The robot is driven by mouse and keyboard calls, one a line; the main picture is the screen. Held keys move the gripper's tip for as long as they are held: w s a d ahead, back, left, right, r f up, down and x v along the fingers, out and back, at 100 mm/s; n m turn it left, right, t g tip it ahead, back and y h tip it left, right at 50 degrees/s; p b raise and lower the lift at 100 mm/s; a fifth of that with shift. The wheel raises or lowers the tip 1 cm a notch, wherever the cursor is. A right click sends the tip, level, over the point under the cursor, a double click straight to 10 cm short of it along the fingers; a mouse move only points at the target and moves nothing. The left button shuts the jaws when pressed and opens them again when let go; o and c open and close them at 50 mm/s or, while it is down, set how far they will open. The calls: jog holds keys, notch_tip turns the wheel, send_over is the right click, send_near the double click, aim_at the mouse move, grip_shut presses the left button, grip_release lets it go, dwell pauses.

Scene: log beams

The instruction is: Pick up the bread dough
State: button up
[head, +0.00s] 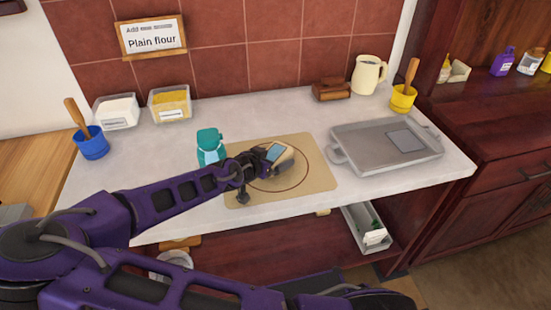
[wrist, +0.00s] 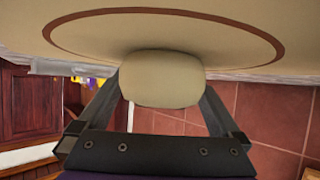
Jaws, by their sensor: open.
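The bread dough (head: 284,160) is a pale beige lump on the tan mat (head: 316,176) with a brown circle. My gripper (head: 268,160) is at the dough and partly hides it in the head view. In the wrist view, the rounded dough (wrist: 162,78) sits between the two dark fingers of my open gripper (wrist: 161,94), one finger on each side. Whether the fingers touch it, I cannot tell. The mat's circle (wrist: 270,38) surrounds the dough in the wrist view.
A teal container (head: 210,147) stands by the mat's left edge, close to my arm. A grey tray (head: 365,152) lies to the right. Flour bins (head: 170,104), a blue pot (head: 91,146), a cream jug (head: 368,75) and a yellow pot (head: 402,100) stand around. The front-right counter is clear.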

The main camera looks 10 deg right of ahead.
jog(key=shift+r, duration=0.1)
grip_shut()
dwell(0.3)
